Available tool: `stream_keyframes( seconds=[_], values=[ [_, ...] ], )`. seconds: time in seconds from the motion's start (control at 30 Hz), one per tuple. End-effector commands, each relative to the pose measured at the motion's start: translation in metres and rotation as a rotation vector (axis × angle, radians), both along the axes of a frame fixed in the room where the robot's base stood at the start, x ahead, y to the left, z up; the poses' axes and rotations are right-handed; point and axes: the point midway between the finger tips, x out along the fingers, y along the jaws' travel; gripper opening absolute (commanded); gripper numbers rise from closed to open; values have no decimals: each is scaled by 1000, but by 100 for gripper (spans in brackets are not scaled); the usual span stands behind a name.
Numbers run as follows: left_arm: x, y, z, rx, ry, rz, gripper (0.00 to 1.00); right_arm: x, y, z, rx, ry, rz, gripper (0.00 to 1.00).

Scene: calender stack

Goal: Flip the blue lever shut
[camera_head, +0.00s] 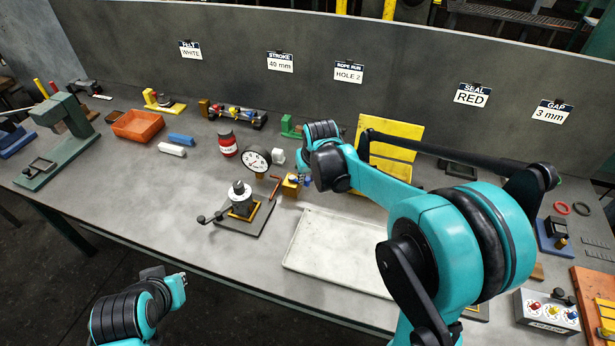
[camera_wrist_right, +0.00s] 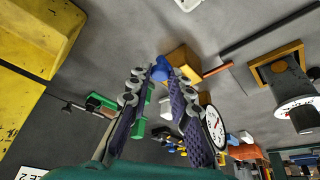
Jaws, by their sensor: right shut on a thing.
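A small yellow-orange valve block (camera_head: 290,186) stands on the table beside the round gauge (camera_head: 257,160). The blue lever (camera_wrist_right: 161,68) shows at this block (camera_wrist_right: 184,64) in the wrist view, between my fingertips. My right gripper (camera_wrist_right: 162,75) is shut on the blue lever. In the head view my right gripper (camera_head: 305,179) reaches the block from the right, and its own arm hides part of it. A red handle (camera_wrist_right: 217,70) sticks out from the block's other side. My left arm shows at the lower left, but its fingers are not clear.
A pale tray (camera_head: 325,240) lies in front of the block, partly behind my right arm. A press-like device with a black handle (camera_head: 240,200) stands left of it. A yellow stand (camera_head: 395,145) rises behind. The table's front left is clear.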

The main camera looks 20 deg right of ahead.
Motion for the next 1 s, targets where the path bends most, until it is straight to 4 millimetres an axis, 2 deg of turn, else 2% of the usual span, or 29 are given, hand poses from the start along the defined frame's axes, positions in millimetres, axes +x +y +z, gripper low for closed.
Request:
stream_keyframes(
  seconds=[0.27,0.6,0.63,0.7,1.0],
  values=[
    [0,0,8,0,0,0,0,8,-9,1,0,0,184,0],
    [0,0,8,0,0,0,0,9,-9,0,0,-2,204,0],
    [0,0,8,0,0,0,0,9,-9,0,0,-2,204,27],
    [0,0,8,0,0,0,0,9,-9,0,0,-1,204,41],
    [0,0,8,0,0,0,0,8,-9,1,-1,-1,203,41]
  ],
)
